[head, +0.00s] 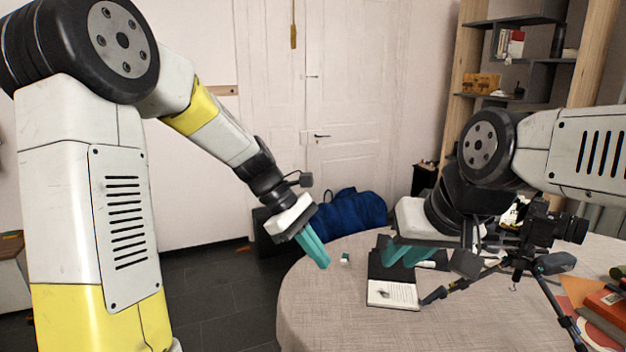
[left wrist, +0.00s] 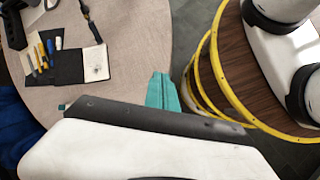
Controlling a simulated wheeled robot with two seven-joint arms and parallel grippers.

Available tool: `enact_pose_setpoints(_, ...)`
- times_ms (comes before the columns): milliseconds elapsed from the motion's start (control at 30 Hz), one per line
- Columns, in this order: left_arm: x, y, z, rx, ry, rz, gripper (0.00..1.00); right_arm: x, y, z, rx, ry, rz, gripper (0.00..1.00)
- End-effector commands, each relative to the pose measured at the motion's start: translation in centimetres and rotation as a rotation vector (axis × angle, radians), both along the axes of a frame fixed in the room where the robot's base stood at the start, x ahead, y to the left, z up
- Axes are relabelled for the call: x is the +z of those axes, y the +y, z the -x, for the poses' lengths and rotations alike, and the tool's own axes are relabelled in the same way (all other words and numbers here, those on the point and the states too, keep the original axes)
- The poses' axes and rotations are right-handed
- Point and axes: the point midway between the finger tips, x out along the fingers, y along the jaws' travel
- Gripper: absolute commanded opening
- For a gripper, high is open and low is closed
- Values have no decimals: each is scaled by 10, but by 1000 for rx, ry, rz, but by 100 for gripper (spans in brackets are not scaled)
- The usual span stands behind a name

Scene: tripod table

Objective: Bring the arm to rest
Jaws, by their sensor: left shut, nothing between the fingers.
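My left gripper (head: 324,264) hangs at the left edge of the round table (head: 330,320), with its teal fingers pointing down and to the right. The fingers are pressed together and hold nothing. They also show together in the left wrist view (left wrist: 162,90), near the table's edge. My right gripper (head: 396,262) is over the table, above the black case. Its two teal fingers look spread, and its palm partly hides them.
An open notebook (head: 392,294) lies beside a black tool case (head: 380,270). A blue bag (head: 350,212) lies behind the table.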

Motion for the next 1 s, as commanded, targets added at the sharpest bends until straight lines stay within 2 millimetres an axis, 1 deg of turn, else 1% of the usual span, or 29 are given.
enact_pose_setpoints(33,15,14,10,-54,-100,-31,0,0,0,0,0,0,0,25)
enact_pose_setpoints(200,48,58,42,-257,-403,-147,0,0,0,0,0,0,0,25)
enact_pose_setpoints(333,68,91,69,-416,-614,-251,0,0,0,0,0,0,0,25)
enact_pose_setpoints(500,84,127,102,-616,-843,-393,0,0,0,0,0,0,0,25)
enact_pose_setpoints(600,89,141,117,-708,-937,-464,0,0,0,0,0,0,0,25)
enact_pose_setpoints(700,91,150,126,-769,-994,-511,0,0,0,0,0,0,0,25)
enact_pose_setpoints(800,92,155,130,-802,-1022,-537,0,0,0,0,0,0,0,25)
enact_pose_setpoints(1000,92,156,131,-811,-1028,-543,0,0,0,0,0,0,0,25)
